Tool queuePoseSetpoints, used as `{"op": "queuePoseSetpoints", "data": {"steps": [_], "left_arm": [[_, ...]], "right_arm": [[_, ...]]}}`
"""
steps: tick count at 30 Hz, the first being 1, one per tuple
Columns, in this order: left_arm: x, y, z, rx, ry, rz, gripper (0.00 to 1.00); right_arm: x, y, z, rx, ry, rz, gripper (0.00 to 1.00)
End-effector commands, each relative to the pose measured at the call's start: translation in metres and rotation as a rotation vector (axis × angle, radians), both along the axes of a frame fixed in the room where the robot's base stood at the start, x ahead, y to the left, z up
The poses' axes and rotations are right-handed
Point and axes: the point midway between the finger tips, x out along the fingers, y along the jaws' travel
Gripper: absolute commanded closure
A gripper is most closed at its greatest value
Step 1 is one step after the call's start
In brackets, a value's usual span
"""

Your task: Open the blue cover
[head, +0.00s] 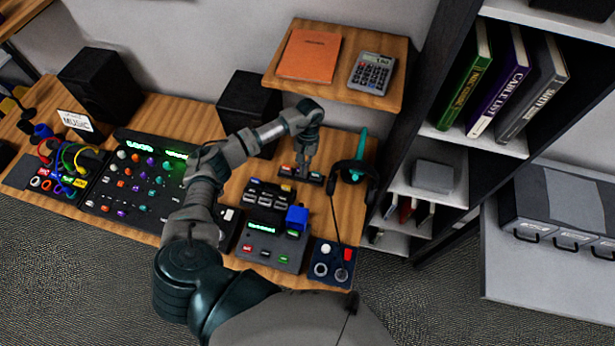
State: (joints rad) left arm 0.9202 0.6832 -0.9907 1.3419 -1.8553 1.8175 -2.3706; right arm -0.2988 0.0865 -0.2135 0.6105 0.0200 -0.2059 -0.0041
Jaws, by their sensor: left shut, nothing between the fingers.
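A small blue cover (297,217) sits at the upper right corner of a dark control box (272,243) with a lit green display and coloured buttons. It looks like a raised blue block; I cannot tell whether it is closed or lifted. My left gripper (303,171) is shut and empty. It points down beyond the blue cover, apart from it, over a small dark strip with red buttons (288,170) near the back of the desk. Its fingertips are small and partly merge with the dark strip. My right gripper is not in view.
A switch panel (268,198) lies between the gripper and the control box. A large mixer (133,186), speakers (101,84) and cables (66,160) fill the left. Headphones on a stand (355,170) are at right, below a shelf with a calculator (372,73).

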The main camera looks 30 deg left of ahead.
Motion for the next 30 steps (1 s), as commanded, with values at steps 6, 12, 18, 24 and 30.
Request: {"op": "queuePoseSetpoints", "data": {"steps": [6,12,18,24,30], "left_arm": [[-0.011,-0.003,-0.03,-0.004,0.007,0.001,1.0],[-0.024,-0.003,-0.073,-0.006,0.009,0.004,1.0],[-0.046,-0.008,-0.088,-0.009,0.005,0.002,1.0],[-0.065,-0.013,-0.088,-0.007,0.003,0.003,1.0],[-0.068,-0.016,-0.089,-0.004,0.003,0.004,1.0]], "right_arm": [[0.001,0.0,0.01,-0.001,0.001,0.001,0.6],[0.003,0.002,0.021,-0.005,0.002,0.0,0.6],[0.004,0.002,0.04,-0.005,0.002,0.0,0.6],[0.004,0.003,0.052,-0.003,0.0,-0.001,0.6],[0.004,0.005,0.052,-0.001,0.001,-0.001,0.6]]}}
